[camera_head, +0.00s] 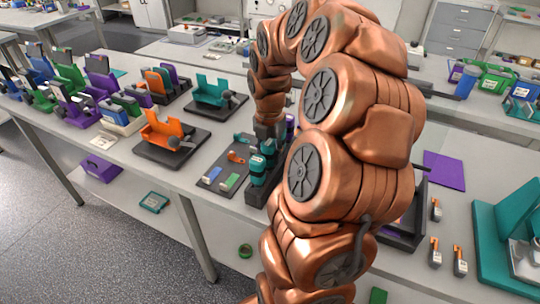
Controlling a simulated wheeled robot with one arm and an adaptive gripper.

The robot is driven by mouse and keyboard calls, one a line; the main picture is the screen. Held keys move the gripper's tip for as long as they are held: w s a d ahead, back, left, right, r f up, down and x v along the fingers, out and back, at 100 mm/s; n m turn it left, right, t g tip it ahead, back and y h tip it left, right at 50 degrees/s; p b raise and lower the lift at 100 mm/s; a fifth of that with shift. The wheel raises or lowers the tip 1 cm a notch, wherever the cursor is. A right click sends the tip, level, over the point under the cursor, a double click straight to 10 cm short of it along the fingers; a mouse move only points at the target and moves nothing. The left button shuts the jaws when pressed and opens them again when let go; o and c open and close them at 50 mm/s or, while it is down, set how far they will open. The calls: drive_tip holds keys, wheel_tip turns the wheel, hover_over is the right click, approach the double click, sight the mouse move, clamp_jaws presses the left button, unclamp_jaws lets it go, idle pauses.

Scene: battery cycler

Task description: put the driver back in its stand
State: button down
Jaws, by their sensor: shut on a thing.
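My gripper (268,141) points down over the grey table near the middle of the view, and its fingers are small and partly hidden by my arm. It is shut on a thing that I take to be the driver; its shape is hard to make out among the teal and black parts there. A teal and black block-like object (258,171) stands directly below and beside the gripper, at the right end of a dark mat (212,178). I cannot tell whether this is the driver's stand, nor whether the held thing touches it.
Small orange, blue and green pieces lie on the mat. An orange fixture (168,130) and a teal fixture (215,92) stand to the left. Orange-and-grey tools (435,252) lie at right, near a purple sheet (444,170). My arm blocks the table centre-right.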

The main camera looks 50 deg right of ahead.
drive_tip(key=c, duration=0.7)
unclamp_jaws()
drive_tip(key=shift+c, duration=0.2)
drive_tip(key=shift+w+r, duration=0.1)
drive_tip(key=shift+r, duration=0.35)
drive_tip(key=shift+r+b, duration=1)
drive_tip(key=shift+r, duration=4.5)
drive_tip(key=s+a+f+m, duration=0.2)
drive_tip(key=a+m, duration=0.2)
drive_tip(key=a, duration=0.5)
drive_tip(key=s+a+f+m, duration=0.15)
drive_tip(key=a+m, duration=0.25)
drive_tip(key=a, duration=0.5)
drive_tip(key=s+a+f+m+g, duration=0.1)
drive_tip(key=s+a+f+m, duration=0.3)
drive_tip(key=s+m, duration=0.2)
drive_tip(key=s+a+f+m, duration=0.4)
drive_tip(key=s+a+m, duration=0.1)
drive_tip(key=s+m, duration=0.2)
drive_tip(key=shift+s+a+g, duration=0.2)
drive_tip(key=shift+s+g, duration=0.2)
drive_tip(key=shift+s, duration=0.1)
